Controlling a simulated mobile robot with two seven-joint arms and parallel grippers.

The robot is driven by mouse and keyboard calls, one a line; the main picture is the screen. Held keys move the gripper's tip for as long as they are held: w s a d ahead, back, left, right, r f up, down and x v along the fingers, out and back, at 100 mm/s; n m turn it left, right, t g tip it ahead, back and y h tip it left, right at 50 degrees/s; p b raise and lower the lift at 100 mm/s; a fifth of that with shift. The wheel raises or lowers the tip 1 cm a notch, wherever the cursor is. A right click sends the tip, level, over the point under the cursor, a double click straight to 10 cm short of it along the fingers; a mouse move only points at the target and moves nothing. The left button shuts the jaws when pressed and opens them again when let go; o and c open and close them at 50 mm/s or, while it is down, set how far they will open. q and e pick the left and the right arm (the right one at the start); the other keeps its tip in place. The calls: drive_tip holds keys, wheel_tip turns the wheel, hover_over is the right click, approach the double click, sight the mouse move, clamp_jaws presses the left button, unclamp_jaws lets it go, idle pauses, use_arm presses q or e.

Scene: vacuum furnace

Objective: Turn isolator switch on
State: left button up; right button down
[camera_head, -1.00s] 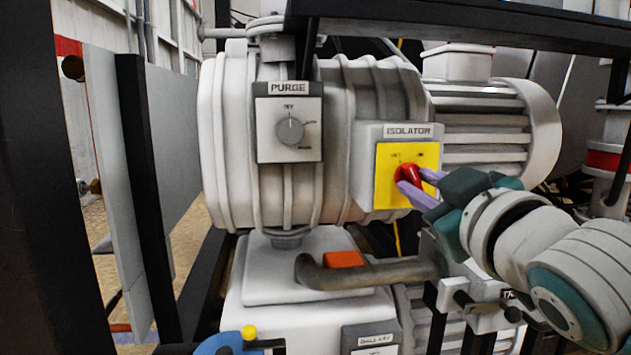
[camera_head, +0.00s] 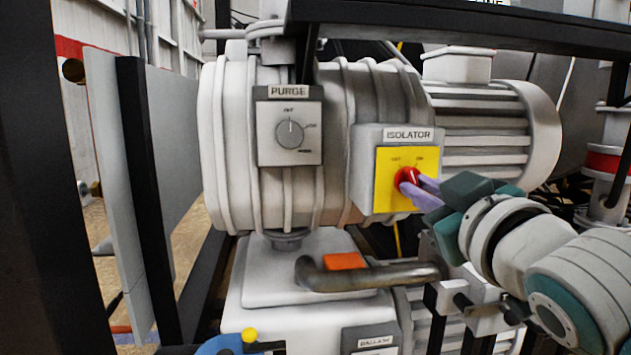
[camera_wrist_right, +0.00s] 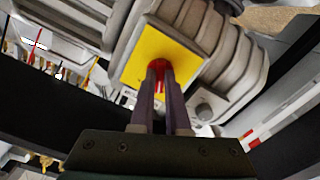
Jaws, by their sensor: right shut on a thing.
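The isolator switch is a red knob (camera_head: 406,176) on a yellow plate (camera_head: 386,196), on a grey box labelled ISOLATOR. OFF and ON marks show above the knob, the ON mark at the right. My right gripper (camera_head: 416,186) comes in from the lower right, its purple fingers shut on the knob. They hide part of it, so its exact angle is hard to tell. In the right wrist view the red knob (camera_wrist_right: 160,88) shows between the two fingers, in front of the yellow plate (camera_wrist_right: 185,62). My left gripper is not in view.
A PURGE dial (camera_head: 290,133) sits on the pump body left of the isolator. A curved metal pipe (camera_head: 365,278) runs below the yellow plate. A black frame beam (camera_head: 470,32) crosses above, and a dark post (camera_head: 55,180) stands at the left.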

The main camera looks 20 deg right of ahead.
drive_tip(key=m+p, duration=0.2)
drive_tip(key=m, duration=0.1)
drive_tip(key=m+p, duration=0.2)
drive_tip(key=m, duration=0.1)
drive_tip(key=shift+r+m+p, duration=0.2)
drive_tip(key=shift+m+p, duration=0.15)
drive_tip(key=shift+m, duration=0.05)
drive_tip(key=shift+f+m+p, duration=0.15)
drive_tip(key=shift+m+p, duration=1.05)
drive_tip(key=shift+m, duration=1.1)
drive_tip(key=c, duration=0.9)
unclamp_jaws()
drive_tip(key=shift+s+a, duration=0.1)
drive_tip(key=p+v, duration=0.1)
drive_tip(key=v, duration=0.8)
drive_tip(key=shift+s+p, duration=0.35)
drive_tip(key=shift+s, duration=0.05)
